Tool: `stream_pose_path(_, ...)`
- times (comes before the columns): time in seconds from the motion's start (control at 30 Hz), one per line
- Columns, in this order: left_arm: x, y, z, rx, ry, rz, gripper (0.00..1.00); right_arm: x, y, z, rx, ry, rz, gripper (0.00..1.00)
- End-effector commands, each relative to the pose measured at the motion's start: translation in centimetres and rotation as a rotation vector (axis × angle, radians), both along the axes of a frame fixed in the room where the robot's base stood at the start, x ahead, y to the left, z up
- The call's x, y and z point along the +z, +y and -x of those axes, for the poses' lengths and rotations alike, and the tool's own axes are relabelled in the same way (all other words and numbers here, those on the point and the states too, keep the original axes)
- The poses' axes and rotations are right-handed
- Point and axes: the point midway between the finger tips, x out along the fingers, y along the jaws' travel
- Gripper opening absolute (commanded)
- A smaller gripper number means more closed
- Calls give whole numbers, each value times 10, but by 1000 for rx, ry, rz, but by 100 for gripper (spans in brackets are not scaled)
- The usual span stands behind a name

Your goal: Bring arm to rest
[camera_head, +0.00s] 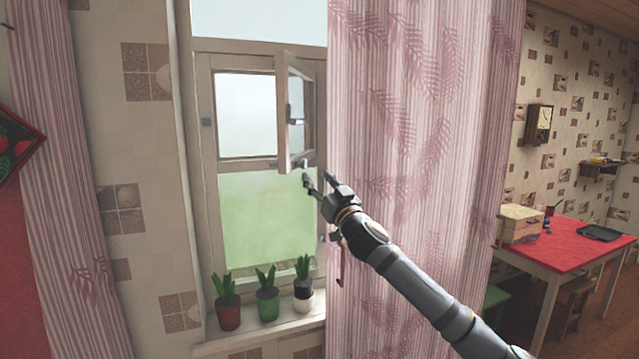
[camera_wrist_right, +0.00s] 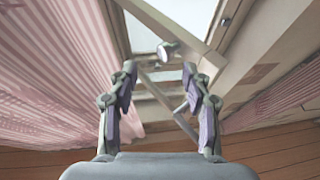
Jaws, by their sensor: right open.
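My right gripper (camera_head: 318,182) is in front of the window in the head view, its arm coming in from the lower right across the pink curtain. Its fingers are spread, with nothing between them. A small window pane (camera_head: 297,115) stands ajar just above the fingertips, with a handle on its frame. In the right wrist view my right gripper (camera_wrist_right: 165,85) shows two parted fingers. A round pale knob (camera_wrist_right: 167,50) on the window frame shows beyond them; I cannot tell whether a finger touches the frame. My left gripper is not in view.
Potted plants (camera_head: 268,305) stand on the windowsill (camera_head: 270,334) below the gripper. The pink curtain (camera_head: 430,130) hangs right beside my arm. A red table (camera_head: 550,254) with a wooden box (camera_head: 520,224) and a dark tray (camera_head: 600,233) stands at the right.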

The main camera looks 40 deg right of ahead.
Motion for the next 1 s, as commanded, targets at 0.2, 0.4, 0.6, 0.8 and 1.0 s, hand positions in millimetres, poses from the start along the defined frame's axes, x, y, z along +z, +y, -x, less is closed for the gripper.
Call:
stream_pose_path(0.2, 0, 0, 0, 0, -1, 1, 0, -3, 4, 8, 7, -1, 0, 49)
stream_pose_path(0.4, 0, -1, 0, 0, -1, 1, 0, -3, 5, 8, 7, -3, -2, 49)
stream_pose_path(0.6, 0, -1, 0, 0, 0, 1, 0, -3, 5, 8, 8, -3, -3, 49)
stream_pose_path(0.8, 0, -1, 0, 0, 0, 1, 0, -9, 6, 7, 6, 6, -6, 49)
stream_pose_path(1.0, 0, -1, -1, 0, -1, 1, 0, -120, 32, 3, -57, 211, -45, 49)
